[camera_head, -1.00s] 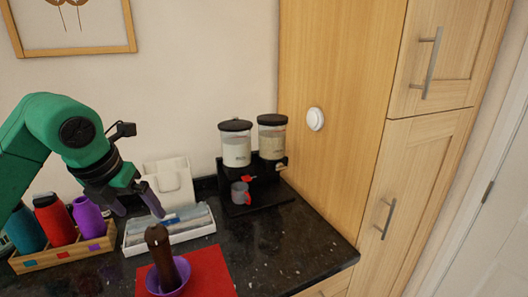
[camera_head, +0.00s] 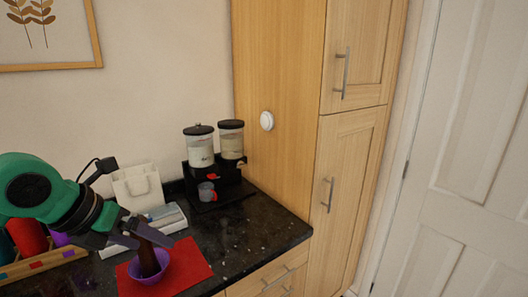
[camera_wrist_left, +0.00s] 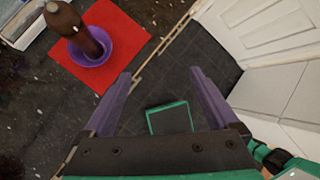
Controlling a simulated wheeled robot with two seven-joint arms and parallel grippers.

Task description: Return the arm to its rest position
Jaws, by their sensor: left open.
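My left gripper (camera_head: 150,238) comes in from the left in the head view, on my green arm. Its fingers are apart with nothing between them, as the left wrist view (camera_wrist_left: 160,75) also shows. In the head view the gripper overlaps a dark brown, bottle-like object (camera_head: 148,259) standing in a purple bowl (camera_head: 152,277). In the wrist view the brown object (camera_wrist_left: 70,25) and bowl (camera_wrist_left: 94,56) lie up and left of the fingers, apart from them. My right gripper is in neither view.
The bowl stands on a red mat (camera_head: 190,265) on the dark granite counter (camera_head: 245,235). A black stand with two canisters (camera_head: 200,150) and a grey cup (camera_head: 206,191) is behind. Bottles (camera_head: 28,236) stand at left. Tall wooden cabinets (camera_head: 350,170) bound the right; floor (camera_wrist_left: 215,55) shows beyond the counter edge.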

